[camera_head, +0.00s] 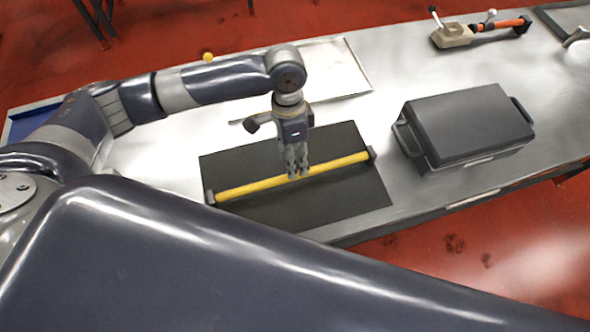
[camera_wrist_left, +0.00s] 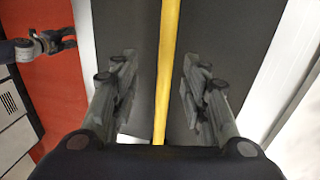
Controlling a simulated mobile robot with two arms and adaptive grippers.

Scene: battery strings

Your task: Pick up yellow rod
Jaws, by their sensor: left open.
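A long yellow rod (camera_head: 250,187) lies across a black mat (camera_head: 352,203) on the metal table, its ends in small dark holders. My left gripper (camera_head: 298,174) points down over the middle of the rod. In the left wrist view the rod (camera_wrist_left: 168,60) runs between the two spread fingers of my left gripper (camera_wrist_left: 160,95), with gaps on both sides. The fingers are open and do not touch the rod in that view. In the left wrist view, another gripper, likely my right one (camera_wrist_left: 58,40), shows at the left edge, small, its jaw state unclear.
A black case (camera_head: 465,125) with handles stands on the table (camera_head: 385,55) to the right of the mat. A tool with an orange handle (camera_head: 500,25) lies at the back right. A white tray (camera_head: 350,68) lies behind my left arm.

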